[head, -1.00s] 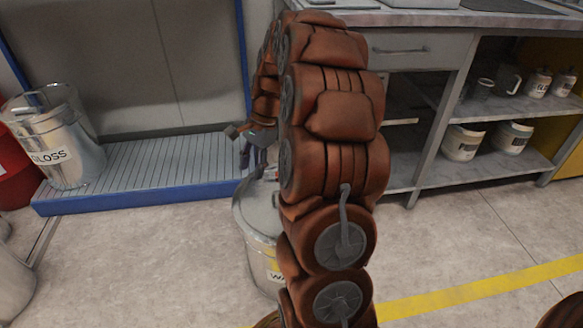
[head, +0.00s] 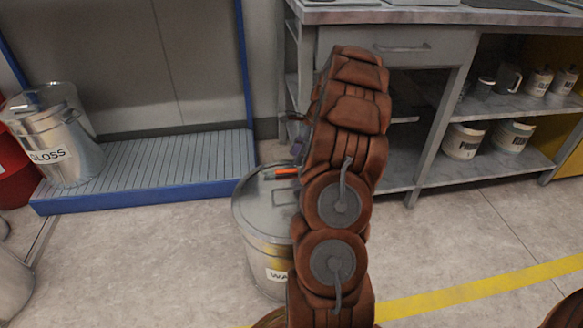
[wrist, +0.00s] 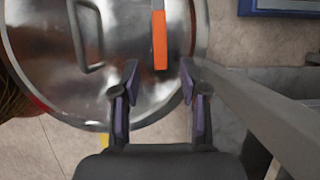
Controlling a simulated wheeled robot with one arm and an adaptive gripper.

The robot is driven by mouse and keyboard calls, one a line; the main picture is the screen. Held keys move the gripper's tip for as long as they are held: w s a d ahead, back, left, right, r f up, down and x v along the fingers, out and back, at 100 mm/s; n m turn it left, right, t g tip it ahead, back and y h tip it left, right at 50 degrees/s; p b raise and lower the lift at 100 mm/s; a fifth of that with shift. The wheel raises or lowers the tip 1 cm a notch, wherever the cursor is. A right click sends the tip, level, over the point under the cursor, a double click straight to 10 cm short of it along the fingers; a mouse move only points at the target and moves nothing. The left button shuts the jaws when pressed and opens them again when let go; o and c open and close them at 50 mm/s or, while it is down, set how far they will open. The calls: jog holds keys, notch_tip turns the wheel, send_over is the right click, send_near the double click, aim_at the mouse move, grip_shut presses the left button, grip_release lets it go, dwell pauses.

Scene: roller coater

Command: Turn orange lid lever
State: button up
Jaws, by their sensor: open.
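The orange lid lever (wrist: 160,40) lies on the round metal lid (wrist: 45,50) of a drum in the wrist view, near the lid's right side. In the head view the orange lever (head: 286,171) shows as a short bar at the back of the lid, partly hidden by my arm. The drum (head: 260,245) stands on the floor with a partly covered label. My gripper (wrist: 157,75) is open, with its purple-padded fingers apart. The lever's near end lies between the fingertips in the picture; I cannot tell the height between them. My gripper is mostly hidden behind my arm in the head view.
A grey loop handle (wrist: 88,35) stands on the lid left of the lever. A shelved workbench (head: 440,110) with pots is on the right. A blue-edged platform (head: 150,165) holds a metal can marked GLOSS (head: 58,145). The floor in front is clear.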

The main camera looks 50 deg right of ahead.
aim_at(289, 170)
jog(key=b+x, duration=0.1)
jog(key=x, duration=0.4)
jog(key=shift+c, duration=0.3)
grip_shut()
